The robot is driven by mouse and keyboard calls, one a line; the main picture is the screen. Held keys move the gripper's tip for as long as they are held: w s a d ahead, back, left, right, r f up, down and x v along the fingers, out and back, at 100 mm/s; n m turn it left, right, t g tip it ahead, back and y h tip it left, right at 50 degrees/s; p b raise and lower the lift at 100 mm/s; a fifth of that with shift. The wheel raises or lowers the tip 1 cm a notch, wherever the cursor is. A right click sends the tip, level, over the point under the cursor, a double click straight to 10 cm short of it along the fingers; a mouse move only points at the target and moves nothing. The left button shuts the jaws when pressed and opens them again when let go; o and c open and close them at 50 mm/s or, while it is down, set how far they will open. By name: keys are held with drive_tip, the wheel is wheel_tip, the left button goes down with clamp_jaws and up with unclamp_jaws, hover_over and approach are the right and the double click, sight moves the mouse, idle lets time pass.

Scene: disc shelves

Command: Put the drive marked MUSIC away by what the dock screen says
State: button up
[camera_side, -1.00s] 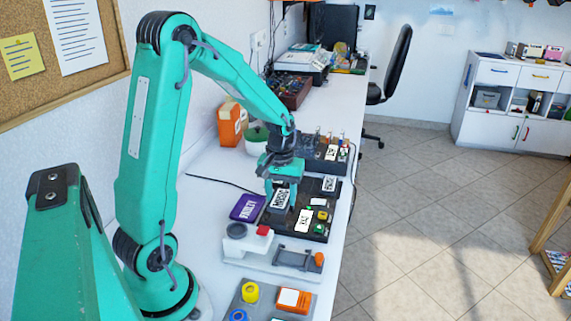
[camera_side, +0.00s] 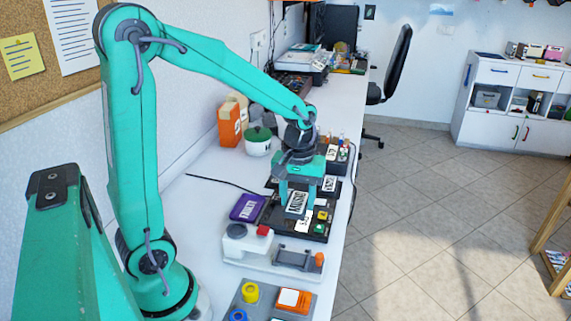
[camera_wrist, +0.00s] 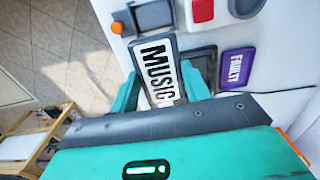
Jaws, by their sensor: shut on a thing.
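The drive marked MUSIC (camera_side: 296,203) is a dark block with a white label. It is held between the fingers of my gripper (camera_side: 299,198), above the black tray (camera_side: 270,222). In the wrist view the MUSIC drive (camera_wrist: 159,70) sits between the two teal fingers of my gripper (camera_wrist: 160,92), its label readable. I cannot make out a dock screen's text.
A white unit with a red button (camera_side: 264,231) and a grey cradle (camera_side: 292,259) stands in front. A grey tray with yellow, blue and orange pieces (camera_side: 270,306) is nearer. An orange box (camera_side: 230,124) and a green-lidded pot (camera_side: 257,142) stand behind. A cable crosses the table at left.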

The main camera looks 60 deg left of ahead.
drive_tip(key=shift+w, duration=0.15)
idle(0.3)
drive_tip(key=shift+w+d+r+m, duration=0.3)
drive_tip(key=shift+w+m, duration=0.1)
drive_tip(key=shift+m, duration=0.1)
drive_tip(key=w+d+r+m, duration=0.4)
drive_tip(key=w+m, duration=0.2)
drive_tip(key=m, duration=0.2)
drive_tip(key=shift+r, duration=0.3)
drive_tip(key=s+a+f+n, duration=0.4)
drive_tip(key=s+a, duration=0.5)
drive_tip(key=a, duration=0.4)
drive_tip(key=s+a+f+n, duration=0.2)
drive_tip(key=s+a, duration=0.1)
drive_tip(key=s, duration=0.4)
drive_tip(key=s+a+f+n, duration=0.2)
drive_tip(key=s+a+n, duration=0.1)
drive_tip(key=s, duration=0.4)
drive_tip(key=shift+a+f, duration=0.25)
drive_tip(key=shift+f, duration=0.15)
drive_tip(key=shift+s+f, duration=0.1)
